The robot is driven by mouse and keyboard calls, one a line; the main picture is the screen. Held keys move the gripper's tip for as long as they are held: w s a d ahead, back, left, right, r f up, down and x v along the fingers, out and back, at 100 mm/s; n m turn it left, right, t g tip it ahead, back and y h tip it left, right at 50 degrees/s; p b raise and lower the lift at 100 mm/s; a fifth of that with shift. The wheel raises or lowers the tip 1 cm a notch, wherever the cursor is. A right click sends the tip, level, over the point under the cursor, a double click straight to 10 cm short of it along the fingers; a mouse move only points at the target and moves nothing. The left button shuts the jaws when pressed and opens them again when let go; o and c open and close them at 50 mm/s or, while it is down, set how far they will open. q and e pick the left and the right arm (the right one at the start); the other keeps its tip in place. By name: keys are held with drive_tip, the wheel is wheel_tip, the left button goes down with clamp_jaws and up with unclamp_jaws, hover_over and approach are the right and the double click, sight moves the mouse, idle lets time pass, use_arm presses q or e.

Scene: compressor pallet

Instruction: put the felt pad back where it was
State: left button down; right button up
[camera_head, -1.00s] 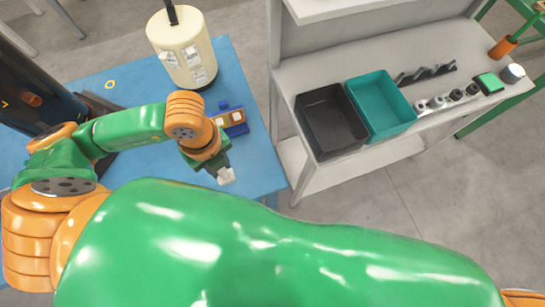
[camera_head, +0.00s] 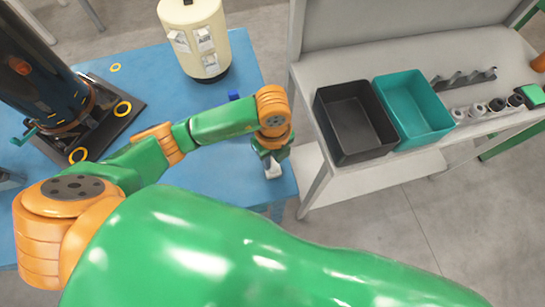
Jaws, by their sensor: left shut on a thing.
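My left gripper (camera_head: 272,168) points down over the right edge of the blue table (camera_head: 240,180). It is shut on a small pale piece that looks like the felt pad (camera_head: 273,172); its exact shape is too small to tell. A blue holder (camera_head: 234,96) on the table is mostly hidden behind my left forearm. My right gripper is out of view.
A cream tank (camera_head: 198,40) and a dark compressor unit (camera_head: 50,95) on a black base stand on the table. On the grey bench at right are a black bin (camera_head: 345,148), a teal bin (camera_head: 425,135), a dark rack (camera_head: 465,78) and several small cylinders (camera_head: 480,110).

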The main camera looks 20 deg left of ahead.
use_arm(q)
drive_tip(key=c, duration=1.1)
unclamp_jaws()
drive_tip(key=o, duration=0.4)
wheel_tip(320, 180, up, 12)
drive_tip(key=p, duration=0.3)
drive_tip(key=shift+r, duration=0.1)
drive_tip(key=shift+s, duration=0.1)
